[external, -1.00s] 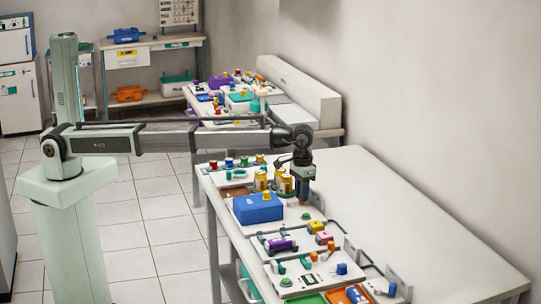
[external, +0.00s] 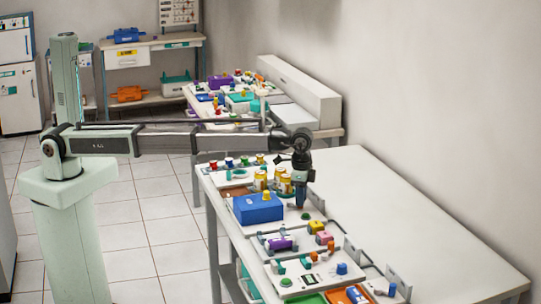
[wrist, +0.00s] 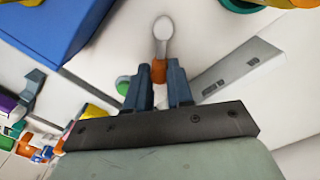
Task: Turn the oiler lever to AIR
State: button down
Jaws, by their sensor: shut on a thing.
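In the wrist view, the fingers of my gripper (wrist: 161,88) close around a small orange piece (wrist: 159,71). A pale, round-ended lever arm (wrist: 163,30) extends from this piece, away from my gripper; together they look like the oiler lever. No AIR mark is readable. In the external view my gripper (external: 301,203) points down at the white panel beside the blue box (external: 258,208), and the lever is hidden behind it. A green button (wrist: 123,85) is just left of my fingers in the wrist view and also shows in the external view (external: 306,216).
The blue box (wrist: 45,30) is close on the upper left of the wrist view. A grey slotted plate (wrist: 238,68) lies to the right. Yellow-topped jars (external: 284,183) stand behind my gripper. Small coloured parts line the bench's left side; its right side is bare (external: 400,230).

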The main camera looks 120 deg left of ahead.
jog(key=shift+d+m, duration=0.15)
jog(key=shift+m, duration=0.25)
jog(key=c, duration=1)
grip_release()
jog(key=shift+r, duration=0.1)
notch_tip(320, 180, up, 14)
jog(key=shift+f, duration=0.2)
